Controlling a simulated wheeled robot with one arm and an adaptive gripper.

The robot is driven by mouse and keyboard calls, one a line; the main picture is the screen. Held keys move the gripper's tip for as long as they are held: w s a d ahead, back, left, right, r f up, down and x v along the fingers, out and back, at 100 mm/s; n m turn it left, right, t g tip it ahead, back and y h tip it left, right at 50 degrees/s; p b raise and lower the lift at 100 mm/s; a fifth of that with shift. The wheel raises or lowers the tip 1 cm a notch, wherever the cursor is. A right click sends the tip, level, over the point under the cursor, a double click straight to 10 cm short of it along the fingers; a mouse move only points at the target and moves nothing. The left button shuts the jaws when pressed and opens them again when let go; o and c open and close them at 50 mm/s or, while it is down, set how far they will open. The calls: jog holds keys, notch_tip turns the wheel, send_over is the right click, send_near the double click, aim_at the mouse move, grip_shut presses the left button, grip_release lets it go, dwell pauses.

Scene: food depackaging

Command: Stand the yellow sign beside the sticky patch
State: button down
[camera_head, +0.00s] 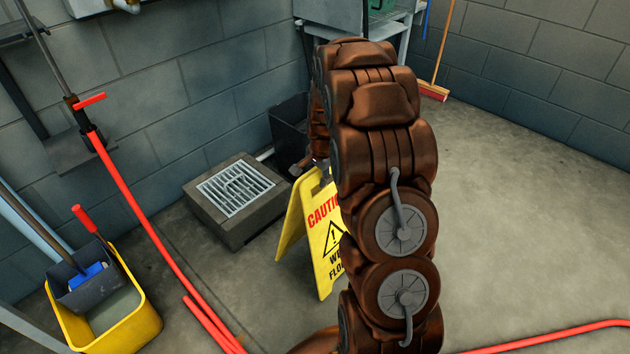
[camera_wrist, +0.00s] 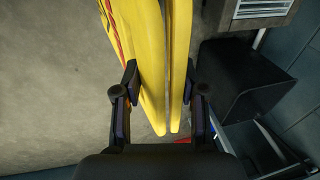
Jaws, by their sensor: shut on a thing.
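The yellow caution sign (camera_head: 326,248) is upright in the head view, right of the drain, its two panels spread apart at the bottom. My gripper (camera_head: 318,164) is at the top of the sign, largely hidden behind my brown arm. In the wrist view my gripper (camera_wrist: 163,90) has one finger on each side of the sign's two yellow panels (camera_wrist: 155,50) and is shut on them. I cannot tell whether the sign's feet touch the floor. My arm covers the sign's right part. I cannot make out the sticky patch in either view.
A raised floor drain (camera_head: 265,208) with a metal grate is left of the sign. A dark bin (camera_head: 288,125) stands behind it. A yellow mop bucket (camera_head: 140,328) is at lower left. A red hose (camera_head: 150,222) runs along the floor. Bare concrete floor (camera_head: 530,220) lies open at right.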

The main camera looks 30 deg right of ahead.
jog(key=shift+w+d, duration=0.1)
jog(key=shift+w, duration=0.2)
jog(key=shift+s+b+x, duration=0.2)
jog(key=shift+b+x, duration=0.35)
jog(key=shift+x, duration=0.35)
jog(key=shift+s+b+x, duration=0.2)
jog(key=shift+b+x, duration=0.3)
jog(key=shift+x, duration=0.35)
jog(key=c, duration=0.7)
grip_release()
jog(key=shift+f, duration=0.1)
jog(key=shift+o, duration=0.2)
